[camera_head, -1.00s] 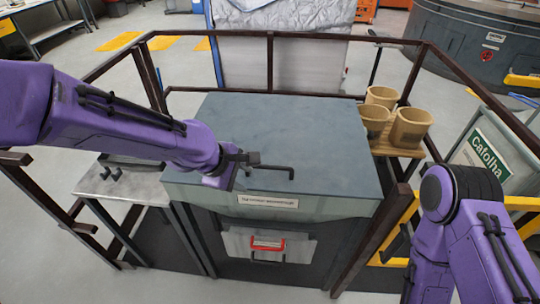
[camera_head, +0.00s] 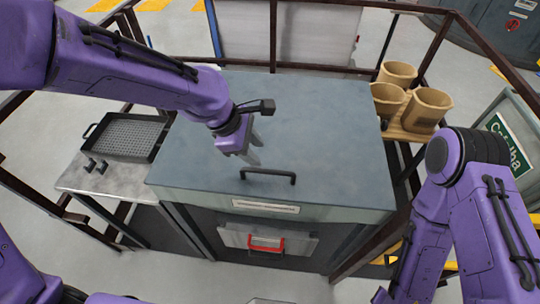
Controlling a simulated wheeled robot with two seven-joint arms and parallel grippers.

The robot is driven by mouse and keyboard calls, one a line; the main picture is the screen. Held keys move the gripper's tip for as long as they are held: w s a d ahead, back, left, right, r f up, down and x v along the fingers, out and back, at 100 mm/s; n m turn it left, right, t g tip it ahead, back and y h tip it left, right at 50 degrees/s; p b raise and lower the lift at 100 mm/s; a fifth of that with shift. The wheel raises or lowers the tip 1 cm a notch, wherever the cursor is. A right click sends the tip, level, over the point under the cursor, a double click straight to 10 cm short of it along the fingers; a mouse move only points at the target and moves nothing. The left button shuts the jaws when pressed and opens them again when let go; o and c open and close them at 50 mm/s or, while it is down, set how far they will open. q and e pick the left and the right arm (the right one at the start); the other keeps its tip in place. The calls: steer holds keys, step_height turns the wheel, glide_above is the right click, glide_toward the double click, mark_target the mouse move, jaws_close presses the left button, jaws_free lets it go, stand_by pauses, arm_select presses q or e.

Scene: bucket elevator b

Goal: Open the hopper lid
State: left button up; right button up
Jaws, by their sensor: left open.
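The hopper lid (camera_head: 320,145) is a flat blue-grey panel on top of the hopper, and it lies closed. A dark bar handle (camera_head: 268,172) is fixed near its front edge. My left gripper (camera_head: 252,158) is open, points down and hangs over the lid, just behind and left of the handle in the picture. It looks empty, and I cannot tell its exact height above the lid. My right arm (camera_head: 455,200) is folded at the right, and its gripper is out of view.
A metal side table (camera_head: 115,185) with a black perforated tray (camera_head: 122,136) stands at the left. Several tan buckets (camera_head: 427,108) sit on a wooden shelf at the right. Dark railings (camera_head: 360,70) surround the hopper. A panel with a red handle (camera_head: 266,245) is on the hopper's front.

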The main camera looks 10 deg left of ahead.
mark_target(272, 171)
arm_select(q)
steer(key=x, duration=0.9)
steer(key=shift+s+a+f+p, duration=0.1)
steer(key=shift+s+f+p, duration=0.1)
steer(key=shift+p, duration=0.1)
steer(key=shift+s+r, duration=0.1)
steer(key=shift+s, duration=0.05)
jaws_close()
